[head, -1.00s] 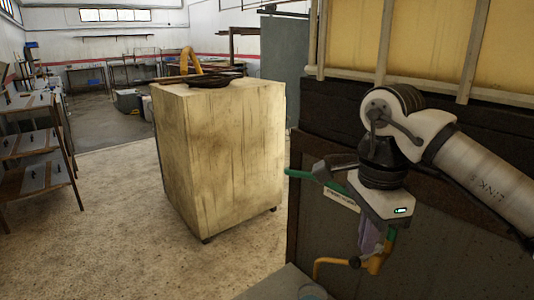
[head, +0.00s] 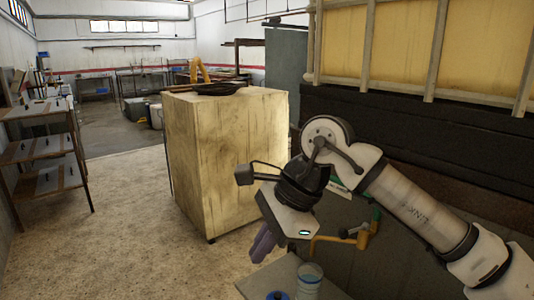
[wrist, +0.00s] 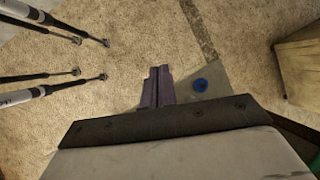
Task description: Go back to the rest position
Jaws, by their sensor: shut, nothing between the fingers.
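My gripper (head: 263,244) has purple fingers and hangs from the arm's end in the head view, tilted down and left, in front of the wooden cabinet's lower right. The fingers are closed together and hold nothing. In the wrist view the shut purple fingers (wrist: 158,87) point away from the camera, over the speckled floor and beside a grey surface. They appear apart from everything around them.
A pale wooden cabinet (head: 225,150) stands behind my gripper. A grey table (head: 258,281) at the bottom bears a clear container (head: 309,279) and a blue round item (head: 277,295). A yellow pipe (head: 328,241) lies right of the gripper. Open floor (head: 110,220) is at left.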

